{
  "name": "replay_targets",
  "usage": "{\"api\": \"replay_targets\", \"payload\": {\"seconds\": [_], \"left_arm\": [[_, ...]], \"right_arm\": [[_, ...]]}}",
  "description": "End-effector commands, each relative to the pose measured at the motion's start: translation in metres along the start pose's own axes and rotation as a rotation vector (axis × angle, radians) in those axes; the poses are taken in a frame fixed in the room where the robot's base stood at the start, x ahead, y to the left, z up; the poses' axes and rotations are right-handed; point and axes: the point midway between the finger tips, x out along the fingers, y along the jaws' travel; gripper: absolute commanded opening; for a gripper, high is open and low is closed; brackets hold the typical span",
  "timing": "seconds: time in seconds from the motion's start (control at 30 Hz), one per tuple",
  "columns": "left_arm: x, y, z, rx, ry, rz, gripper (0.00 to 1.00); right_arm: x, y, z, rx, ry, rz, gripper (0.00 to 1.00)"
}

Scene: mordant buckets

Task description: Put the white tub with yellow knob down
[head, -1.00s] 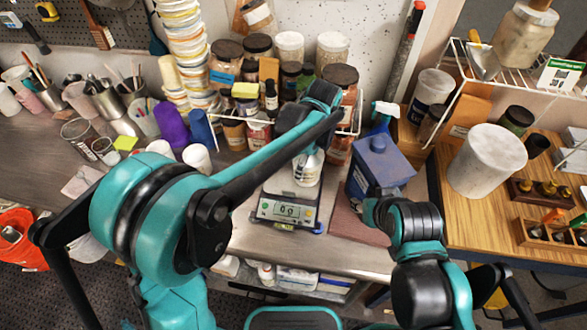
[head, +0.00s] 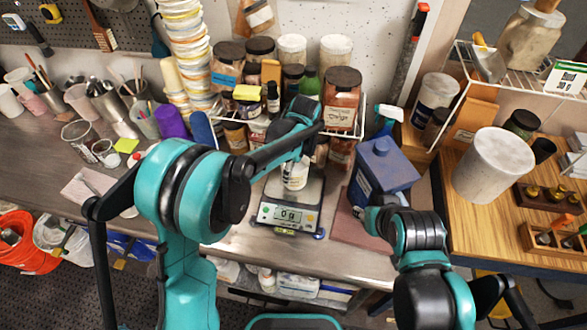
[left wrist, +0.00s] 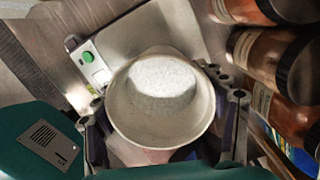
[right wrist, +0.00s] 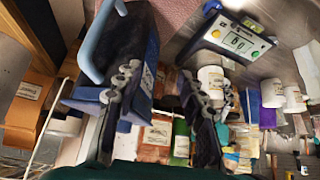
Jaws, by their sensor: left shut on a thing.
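A white tub (head: 295,176) with a dark-printed label is in my left gripper (head: 300,150), over the bench scale (head: 290,214). In the left wrist view the tub (left wrist: 118,112) is open-topped with white powder inside, and the left fingers (left wrist: 160,105) are shut on its two sides. I cannot tell whether its base touches the scale's plate. No yellow knob can be made out on it. The scale's display seems to read zero. My right gripper (right wrist: 160,72) is open and empty, near the blue jug (right wrist: 128,45), which also shows in the head view (head: 383,170).
Brown-lidded jars (head: 341,98) and a wire rack stand close behind the scale. A reddish mat (head: 352,225) lies right of it. A white cylinder (head: 493,165) stands on the wooden table (head: 455,218) at right. Bare steel bench (head: 235,243) shows in front and left of the scale.

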Motion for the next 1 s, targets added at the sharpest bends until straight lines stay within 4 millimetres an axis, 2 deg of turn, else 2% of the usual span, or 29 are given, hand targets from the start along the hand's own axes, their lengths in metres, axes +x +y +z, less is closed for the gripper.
{"api": "replay_targets", "payload": {"seconds": [0.1,0.13,0.2,0.53,0.67,0.77,1.0], "left_arm": [[0.004,0.000,-0.001,0.000,0.000,0.000,0.35],[0.004,0.000,-0.001,0.000,0.000,0.000,0.74],[0.003,0.000,-0.001,0.000,0.000,0.000,0.92],[0.002,0.000,0.000,0.000,0.000,0.000,0.92],[-0.007,0.000,0.000,0.000,0.000,0.000,0.92],[-0.025,0.000,0.000,0.001,0.000,0.000,0.92],[-0.079,0.000,0.000,0.001,0.000,0.000,0.92]], "right_arm": [[0.003,0.000,0.002,0.000,0.000,0.000,0.40],[0.003,0.000,0.002,0.000,0.000,0.000,0.40],[0.002,0.000,0.002,0.000,0.000,0.000,0.40],[0.002,0.000,0.001,0.000,0.000,0.000,0.40],[-0.002,0.000,-0.001,0.000,0.000,0.000,0.40],[-0.005,0.000,-0.003,0.000,0.000,0.000,0.40],[-0.013,0.000,-0.009,0.000,0.000,0.000,0.40]]}}
